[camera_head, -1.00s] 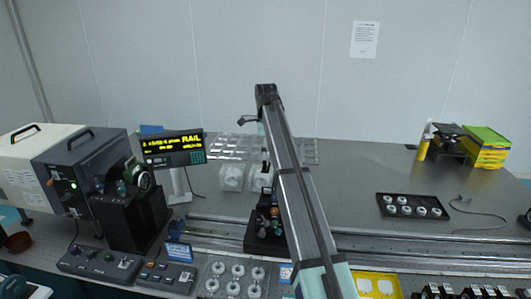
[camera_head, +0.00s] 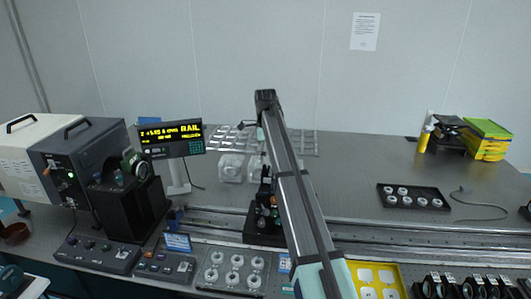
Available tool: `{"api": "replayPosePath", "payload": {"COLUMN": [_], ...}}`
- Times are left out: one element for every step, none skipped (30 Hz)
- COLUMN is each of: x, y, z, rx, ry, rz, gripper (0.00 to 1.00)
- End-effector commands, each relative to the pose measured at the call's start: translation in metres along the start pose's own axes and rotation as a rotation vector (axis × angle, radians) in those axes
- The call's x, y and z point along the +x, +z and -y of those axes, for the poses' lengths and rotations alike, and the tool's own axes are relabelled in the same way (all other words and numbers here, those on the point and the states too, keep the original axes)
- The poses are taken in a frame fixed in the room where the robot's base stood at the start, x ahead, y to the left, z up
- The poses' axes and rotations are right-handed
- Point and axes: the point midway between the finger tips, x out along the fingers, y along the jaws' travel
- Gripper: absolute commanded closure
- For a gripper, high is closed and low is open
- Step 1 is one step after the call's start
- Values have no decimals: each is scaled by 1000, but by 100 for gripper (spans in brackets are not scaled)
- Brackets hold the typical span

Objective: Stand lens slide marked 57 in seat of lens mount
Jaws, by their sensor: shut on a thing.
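My gripper (camera_head: 265,184) is mostly hidden behind my own arm link; only a dark part seems to peek out at the link's left edge. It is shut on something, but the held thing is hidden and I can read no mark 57. Just below stands a dark mount (camera_head: 262,226) with small coloured knobs, on the long rail, partly covered by my arm; it looks like the lens mount. Its seat cannot be made out, nor whether gripper and mount touch.
A display reading RAIL (camera_head: 172,138) and a dark lamp housing (camera_head: 75,160) stand left. A clear tray of round parts (camera_head: 234,270), a yellow tray (camera_head: 398,268) and several black mounts (camera_head: 465,286) line the front. A black tray (camera_head: 414,208) lies right. Clear containers (camera_head: 231,168) stand behind the mount.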

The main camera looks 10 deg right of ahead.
Motion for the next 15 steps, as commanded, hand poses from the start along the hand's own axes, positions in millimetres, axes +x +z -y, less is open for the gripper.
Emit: {"api": "replayPosePath", "payload": {"x": [6, 8, 11, 13, 15, 18, 20, 23, 26, 28, 30, 33, 35, 37, 40], "y": [0, 0, 0, 0, 0, 0, 0, 0, 0, 0, 0, 0, 0, 0, 0], "z": [0, 0, 0, 0, 0, 0, 0, 0, 0, 0, 0, 0, 0, -1, -1], "rx": [0, 0, 0, 0, 0, 0, 0, 0, 0, 0, 0, 0, 0, 0, 0], "ry": [0, 0, 0, 0, 0, 0, 0, 0, 1, 1, 1, 1, 1, 1, 1], "rz": [0, 0, 0, 0, 0, 0, 0, 0, 0, 0, 0, 0, 0, 0, 0], "gripper": [68, 68, 68, 68, 68, 68, 68, 68, 68, 68, 68, 68, 68, 68, 68]}}
